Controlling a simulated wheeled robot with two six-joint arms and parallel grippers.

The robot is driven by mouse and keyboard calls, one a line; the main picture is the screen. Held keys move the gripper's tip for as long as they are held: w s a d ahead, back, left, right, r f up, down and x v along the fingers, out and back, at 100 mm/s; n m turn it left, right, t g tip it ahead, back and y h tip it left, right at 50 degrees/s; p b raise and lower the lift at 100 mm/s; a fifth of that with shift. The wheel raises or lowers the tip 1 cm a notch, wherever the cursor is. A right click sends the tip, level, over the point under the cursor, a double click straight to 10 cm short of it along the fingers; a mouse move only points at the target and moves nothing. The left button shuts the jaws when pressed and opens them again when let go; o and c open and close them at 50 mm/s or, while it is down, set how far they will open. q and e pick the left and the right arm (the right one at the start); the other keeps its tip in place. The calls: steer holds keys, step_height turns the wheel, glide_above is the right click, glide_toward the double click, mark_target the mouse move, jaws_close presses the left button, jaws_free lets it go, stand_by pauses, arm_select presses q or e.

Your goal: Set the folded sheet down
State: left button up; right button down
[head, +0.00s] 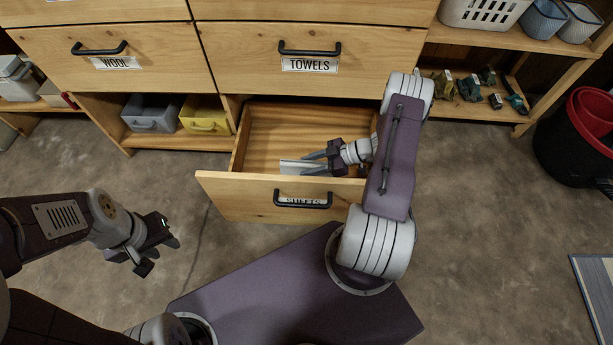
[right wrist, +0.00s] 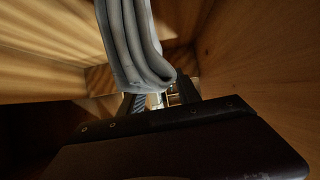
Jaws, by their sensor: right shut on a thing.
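The folded sheet (head: 296,167) is pale grey and shows in part at the front of the open drawer (head: 262,132). My right gripper (head: 312,163) reaches into the drawer from the right and is shut on the sheet. In the right wrist view the sheet (right wrist: 135,45) shows as thick grey folds between the fingers, with wooden drawer walls around it. I cannot tell whether the sheet touches the drawer floor. My left gripper (head: 160,257) is open and empty over the concrete floor, left of the drawer.
The drawer front has a black handle (head: 303,200) and a SHEETS label. Closed drawers marked WOOL (head: 117,62) and TOWELS (head: 309,65) are above. Bins, a yellow one (head: 204,117) among them, sit on the left shelf. The drawer's visible floor behind the sheet is bare.

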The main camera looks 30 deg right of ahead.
steer(key=shift+w+a+f, duration=0.15)
steer(key=shift+w+a, duration=0.1)
steer(key=shift+w, duration=0.1)
step_height(320, 180, down, 4)
steer(key=b, duration=0.3)
steer(key=shift+f+b, duration=0.25)
steer(key=shift+b, duration=0.05)
steer(key=shift+r, duration=0.25)
steer(key=shift+f, duration=0.1)
steer(key=c, duration=0.9)
jaws_free()
steer(key=shift+o, duration=0.2)
